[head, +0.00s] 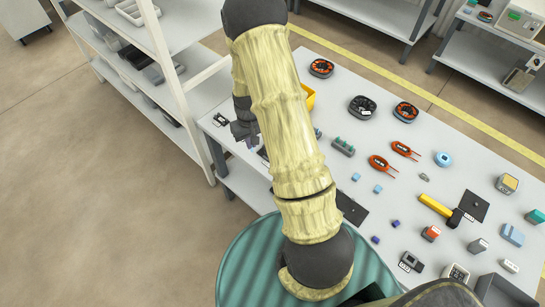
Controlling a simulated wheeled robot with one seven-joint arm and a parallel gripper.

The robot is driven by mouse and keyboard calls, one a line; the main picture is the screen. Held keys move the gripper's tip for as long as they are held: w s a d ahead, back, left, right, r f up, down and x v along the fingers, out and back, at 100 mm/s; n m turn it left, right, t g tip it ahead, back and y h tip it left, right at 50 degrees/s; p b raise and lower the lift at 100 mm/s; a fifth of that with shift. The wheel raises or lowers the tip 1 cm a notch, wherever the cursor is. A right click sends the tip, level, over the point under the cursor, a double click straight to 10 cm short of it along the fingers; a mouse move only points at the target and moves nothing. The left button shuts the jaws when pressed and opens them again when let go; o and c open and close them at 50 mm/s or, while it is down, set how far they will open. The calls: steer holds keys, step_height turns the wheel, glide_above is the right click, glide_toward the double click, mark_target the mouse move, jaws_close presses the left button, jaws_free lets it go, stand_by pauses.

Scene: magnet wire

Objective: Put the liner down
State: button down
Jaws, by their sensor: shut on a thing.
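My gripper (246,137) is dark grey and shows at the left of my arm, over the left end of the grey workbench (330,225). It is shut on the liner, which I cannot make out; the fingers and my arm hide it. A small dark tag with a white label (221,119) lies on the bench left of the gripper. I cannot tell how high the gripper is above the bench.
A yellow bin (309,97) is partly behind my arm. Several motor-like rings, such as the black one (362,107), a yellow-handled hammer (435,204) and small blocks crowd the bench. A white shelf rack (165,60) is left.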

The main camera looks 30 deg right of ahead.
steer(key=s+d+r, duration=0.2)
steer(key=d+r, duration=0.4)
steer(key=d, duration=0.1)
steer(key=shift+f+p, duration=0.45)
steer(key=shift+f, duration=2.45)
steer(key=shift+f, duration=0.1)
steer(key=shift+f+p, duration=0.35)
steer(key=shift+f, duration=1.65)
steer(key=shift+f, duration=0.2)
